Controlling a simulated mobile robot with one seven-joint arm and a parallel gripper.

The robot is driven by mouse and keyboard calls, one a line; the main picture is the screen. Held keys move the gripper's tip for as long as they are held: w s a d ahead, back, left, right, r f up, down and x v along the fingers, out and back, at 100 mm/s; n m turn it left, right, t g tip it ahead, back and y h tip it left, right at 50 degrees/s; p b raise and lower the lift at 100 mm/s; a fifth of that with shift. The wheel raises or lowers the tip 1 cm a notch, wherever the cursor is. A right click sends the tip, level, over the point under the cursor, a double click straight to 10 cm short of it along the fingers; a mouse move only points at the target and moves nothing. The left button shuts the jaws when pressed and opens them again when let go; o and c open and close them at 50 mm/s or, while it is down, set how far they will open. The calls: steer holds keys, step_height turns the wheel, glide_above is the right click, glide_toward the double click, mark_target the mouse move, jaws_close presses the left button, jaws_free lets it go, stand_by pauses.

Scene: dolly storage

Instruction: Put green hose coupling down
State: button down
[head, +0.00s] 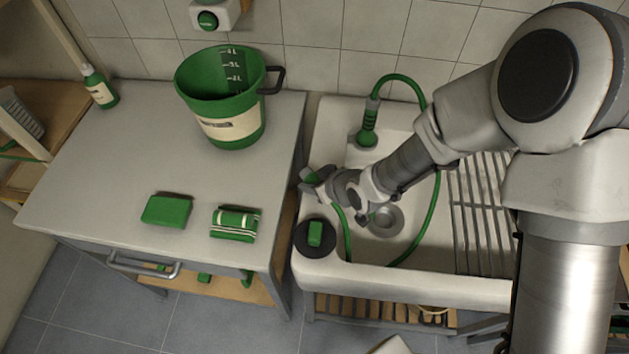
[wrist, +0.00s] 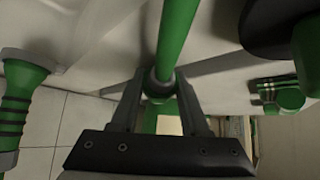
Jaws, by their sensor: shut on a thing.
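My gripper (head: 318,184) is shut on the green hose coupling and holds it above the left rim of the white sink (head: 432,280). In the wrist view, the coupling (wrist: 160,88) sits between the two fingers (wrist: 160,100), with a grey collar and a green hose (wrist: 178,35) running up from it. Part of the coupling is hidden by the gripper. The hose (head: 424,235) loops through the basin in the head view. Its other end is at the green ribbed fitting (head: 368,128) at the sink's back, also in the wrist view (wrist: 22,95).
A black disc with a green block (head: 315,234) sits on the sink's front left corner. Left, a grey table (head: 110,190) bears a green bucket (head: 230,125), a green sponge (head: 167,210), a folded green cloth (head: 234,224) and a bottle (head: 100,90). The table's middle is clear.

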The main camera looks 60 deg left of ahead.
steer(key=shift+d+f, duration=0.2)
steer(key=shift+f, duration=0.15)
steer(key=c, duration=0.5)
jaws_free()
steer(key=shift+d+f, duration=0.1)
steer(key=shift+o, duration=0.5)
steer(key=shift+s+f, duration=0.1)
steer(key=shift+s, duration=0.15)
steer(key=shift+r+p, duration=0.8)
steer(key=shift+p, duration=0.1)
steer(key=v, duration=1.1)
steer(key=shift+w+r+p, duration=0.25)
steer(key=shift+r+p, duration=0.05)
steer(key=shift+r, duration=0.1)
